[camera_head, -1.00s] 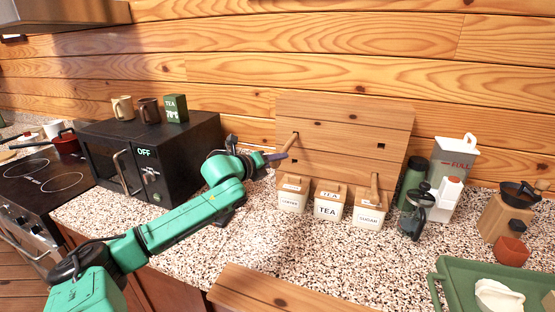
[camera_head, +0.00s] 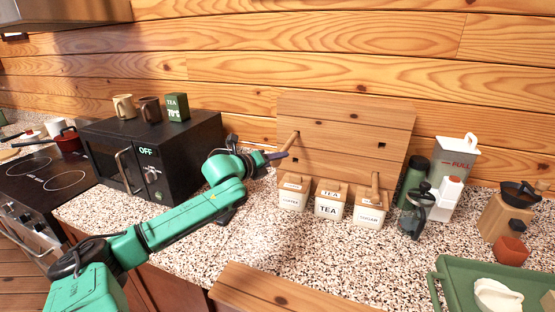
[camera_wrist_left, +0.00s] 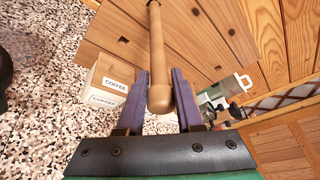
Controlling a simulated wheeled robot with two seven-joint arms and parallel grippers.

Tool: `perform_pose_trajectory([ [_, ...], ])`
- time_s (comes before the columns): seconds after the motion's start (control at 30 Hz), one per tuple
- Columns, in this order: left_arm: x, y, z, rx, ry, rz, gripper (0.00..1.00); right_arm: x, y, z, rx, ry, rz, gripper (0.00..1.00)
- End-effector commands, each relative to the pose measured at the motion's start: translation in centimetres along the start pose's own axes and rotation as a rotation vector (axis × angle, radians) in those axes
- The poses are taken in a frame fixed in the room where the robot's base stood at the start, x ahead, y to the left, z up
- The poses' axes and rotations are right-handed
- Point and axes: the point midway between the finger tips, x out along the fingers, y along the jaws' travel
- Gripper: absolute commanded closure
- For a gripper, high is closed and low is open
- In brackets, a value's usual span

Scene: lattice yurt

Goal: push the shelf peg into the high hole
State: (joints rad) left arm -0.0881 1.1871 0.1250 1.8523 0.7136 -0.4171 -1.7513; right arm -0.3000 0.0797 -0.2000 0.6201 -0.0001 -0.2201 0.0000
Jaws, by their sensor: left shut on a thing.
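My left gripper (camera_head: 277,156) is shut on the wooden shelf peg (camera_head: 291,142), just in front of the left part of the wooden board (camera_head: 340,120). In the left wrist view the peg (camera_wrist_left: 157,50) runs between the purple fingers of my left gripper (camera_wrist_left: 160,85), its rounded near end toward the camera and its far end toward the board (camera_wrist_left: 190,35). In the head view the far end meets the board near its upper left; whether it is inside a hole I cannot tell. A dark square hole (camera_head: 381,146) shows at the board's right. My right gripper is out of view.
The coffee (camera_head: 292,200), tea (camera_head: 328,208) and sugar (camera_head: 369,212) canisters stand below the board. A black microwave (camera_head: 190,145) is left of my gripper. A French press (camera_head: 414,218) and a green tray (camera_head: 445,285) are at right. Bare counter lies in front of the canisters.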

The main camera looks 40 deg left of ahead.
Motion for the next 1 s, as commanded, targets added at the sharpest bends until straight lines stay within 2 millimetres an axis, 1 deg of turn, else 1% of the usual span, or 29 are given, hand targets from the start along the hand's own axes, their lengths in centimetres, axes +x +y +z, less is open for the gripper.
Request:
perform_pose_trajectory([
  [0.17,0.0,-0.1,0.1,0.0,0.0,0.0,1.0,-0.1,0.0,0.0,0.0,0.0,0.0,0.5],
  [0.37,0.0,-0.1,0.0,-0.003,0.0,-0.002,1.0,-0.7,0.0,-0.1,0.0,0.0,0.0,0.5],
  [0.8,0.0,0.0,0.0,-0.004,-0.001,-0.003,1.0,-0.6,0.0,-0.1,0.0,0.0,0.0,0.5],
  [1.0,-0.1,-0.1,0.1,-0.002,-0.001,-0.002,1.0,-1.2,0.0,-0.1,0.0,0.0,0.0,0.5],
])
